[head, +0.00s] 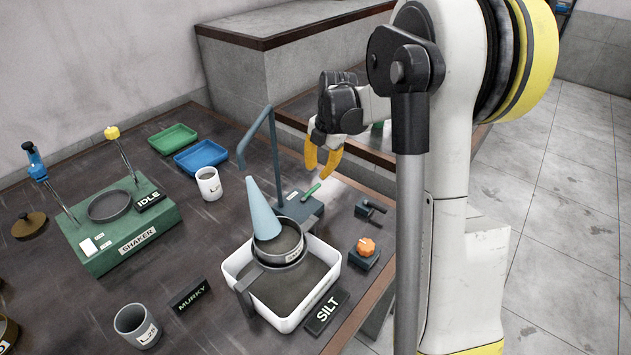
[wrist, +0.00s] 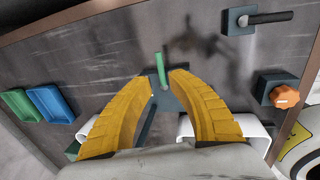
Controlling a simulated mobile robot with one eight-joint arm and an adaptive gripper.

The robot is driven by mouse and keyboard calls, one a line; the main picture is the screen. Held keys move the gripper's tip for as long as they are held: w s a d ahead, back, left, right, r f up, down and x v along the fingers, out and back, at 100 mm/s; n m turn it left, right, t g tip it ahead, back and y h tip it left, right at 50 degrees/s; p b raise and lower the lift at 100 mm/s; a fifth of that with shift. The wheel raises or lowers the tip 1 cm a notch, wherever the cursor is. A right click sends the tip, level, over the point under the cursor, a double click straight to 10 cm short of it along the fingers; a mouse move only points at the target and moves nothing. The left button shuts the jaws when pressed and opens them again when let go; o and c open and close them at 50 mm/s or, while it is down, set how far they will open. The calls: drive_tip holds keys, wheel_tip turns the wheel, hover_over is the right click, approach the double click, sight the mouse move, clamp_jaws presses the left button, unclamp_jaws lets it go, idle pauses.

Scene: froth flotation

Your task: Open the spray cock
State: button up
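A spray stand with a bent blue-grey pipe (head: 273,150) rises from a small dark base (head: 305,208) on the bench. A short green lever (head: 312,190) on this base looks like the spray cock's handle. A pale blue cone (head: 262,212) hangs below the pipe's outlet, over a round sieve (head: 290,245). My gripper (head: 321,172) points down just above the green lever, its yellow fingers apart and empty. In the wrist view the green lever (wrist: 160,66) shows in the gap just beyond the fingertips (wrist: 165,78). I cannot tell whether they touch.
A black lever (head: 370,207) and an orange knob (head: 366,246) sit near the bench edge, right of the stand. A mug (head: 209,184) stands left of it, and a green shaker (head: 120,230) further left.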

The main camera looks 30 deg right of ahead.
drive_tip(key=shift+s+d+r, duration=0.1)
drive_tip(key=shift+s+r, duration=0.1)
drive_tip(key=shift+r, duration=0.9)
drive_tip(key=shift+s+d+r, duration=0.1)
drive_tip(key=shift+s+r, duration=0.1)
drive_tip(key=shift+r, duration=0.85)
drive_tip(key=s+a+r+m+t, duration=0.1)
drive_tip(key=s+a+m, duration=0.5)
drive_tip(key=s+m, duration=0.1)
drive_tip(key=s+a+r+m+t, duration=0.2)
drive_tip(key=s+a+m, duration=0.4)
drive_tip(key=s+m, duration=0.1)
drive_tip(key=s+a+r+m+t, duration=0.1)
drive_tip(key=s+a+r+m, duration=0.1)
drive_tip(key=s+a+m, duration=0.4)
drive_tip(key=shift+s+a+r+m+t+h, duration=0.2)
drive_tip(key=shift+s+a+m+t+h, duration=0.2)
drive_tip(key=shift+s, duration=0.1)
drive_tip(key=shift+s+a+f+m, duration=0.2)
drive_tip(key=shift+s+f+m, duration=0.15)
drive_tip(key=shift+m, duration=0.35)
